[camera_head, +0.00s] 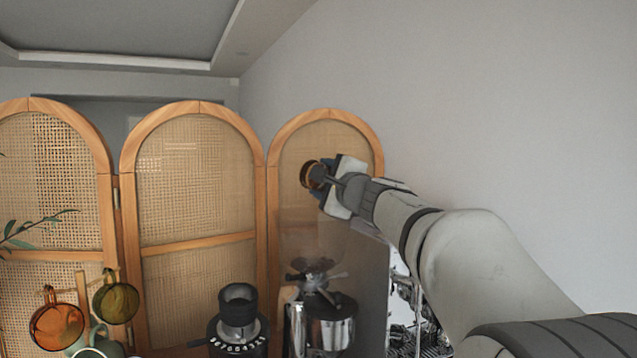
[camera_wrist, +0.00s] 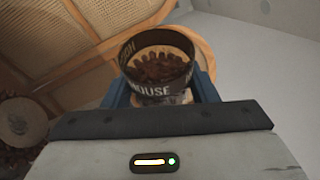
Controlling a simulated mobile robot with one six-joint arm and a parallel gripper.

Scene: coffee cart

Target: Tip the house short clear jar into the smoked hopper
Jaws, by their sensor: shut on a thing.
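A short clear jar (camera_wrist: 158,88) with a dark band lettered "HOUSE" is between my gripper's blue fingers in the wrist view. Brown beans show inside its open mouth. My gripper (camera_head: 328,178) is shut on the jar, high in front of the right screen panel in the head view. The jar (camera_head: 311,174) looks tilted there, its rim facing left.
A second grinder (camera_head: 322,318) with a metal body stands below my gripper. Orange (camera_head: 57,325) and olive (camera_head: 116,301) cups hang at the lower left. A wood-and-cane screen (camera_head: 195,180) stands behind. A round brown thing (camera_wrist: 18,122) shows at the wrist view's left edge, unclear.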

